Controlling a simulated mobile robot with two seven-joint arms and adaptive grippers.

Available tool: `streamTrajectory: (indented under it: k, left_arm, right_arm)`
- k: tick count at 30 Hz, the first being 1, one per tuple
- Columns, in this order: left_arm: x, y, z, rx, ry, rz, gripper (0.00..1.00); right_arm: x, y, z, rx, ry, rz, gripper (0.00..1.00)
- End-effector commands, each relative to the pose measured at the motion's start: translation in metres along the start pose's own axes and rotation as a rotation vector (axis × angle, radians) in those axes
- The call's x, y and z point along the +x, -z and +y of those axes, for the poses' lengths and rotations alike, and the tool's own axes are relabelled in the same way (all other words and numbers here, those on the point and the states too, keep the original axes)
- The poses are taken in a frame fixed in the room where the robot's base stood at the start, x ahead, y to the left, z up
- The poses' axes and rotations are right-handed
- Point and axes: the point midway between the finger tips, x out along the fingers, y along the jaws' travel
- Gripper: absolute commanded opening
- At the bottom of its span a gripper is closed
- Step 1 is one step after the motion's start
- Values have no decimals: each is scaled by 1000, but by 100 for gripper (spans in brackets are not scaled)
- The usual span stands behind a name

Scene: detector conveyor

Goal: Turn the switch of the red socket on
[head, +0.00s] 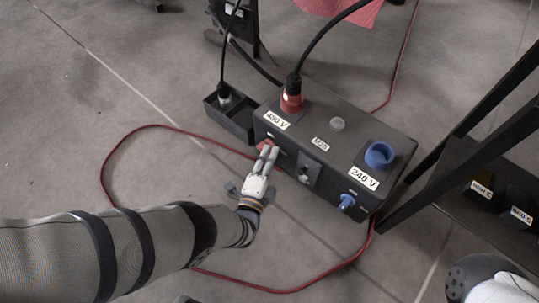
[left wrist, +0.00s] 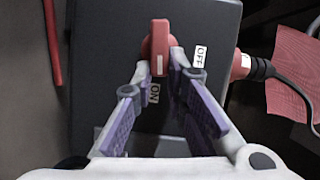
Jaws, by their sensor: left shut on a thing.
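The black power box (head: 330,147) stands on the floor with a red socket (head: 291,100) labelled 480 V on top, and a black plug and cable in it. The red switch (head: 266,146) is on the box's front face below that socket. My left gripper (head: 269,154) is at this switch. In the left wrist view, my left gripper (left wrist: 163,68) is shut on the red switch (left wrist: 160,38), with a finger on each side of its handle. The handle's white mark lies toward the ON label (left wrist: 154,93); the OFF label (left wrist: 200,57) is to the right. My right gripper is not in view.
A blue socket (head: 379,154) labelled 240 V and a blue switch (head: 347,202) are on the box's right part. A small black tray (head: 231,118) stands left of the box. A black frame (head: 470,150) is close on the right. A red cable (head: 105,170) loops on the floor.

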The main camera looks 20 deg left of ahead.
Motion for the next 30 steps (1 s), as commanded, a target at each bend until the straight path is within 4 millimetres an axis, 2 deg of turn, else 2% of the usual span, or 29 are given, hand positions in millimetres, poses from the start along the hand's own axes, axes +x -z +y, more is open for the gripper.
streamTrajectory:
  k: [17, 18, 20, 30]
  left_arm:
    - [0, -2, 1, 24, 8, -2, 0]
    - [0, -2, 1, 24, 8, -2, 22]
    - [0, -2, 1, 23, 8, -2, 33]
    - [-2, 0, 2, 22, 7, -1, 33]
  right_arm:
    - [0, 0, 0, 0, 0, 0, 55]
    - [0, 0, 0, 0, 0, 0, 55]
    - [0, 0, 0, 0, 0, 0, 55]
    - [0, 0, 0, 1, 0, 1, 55]
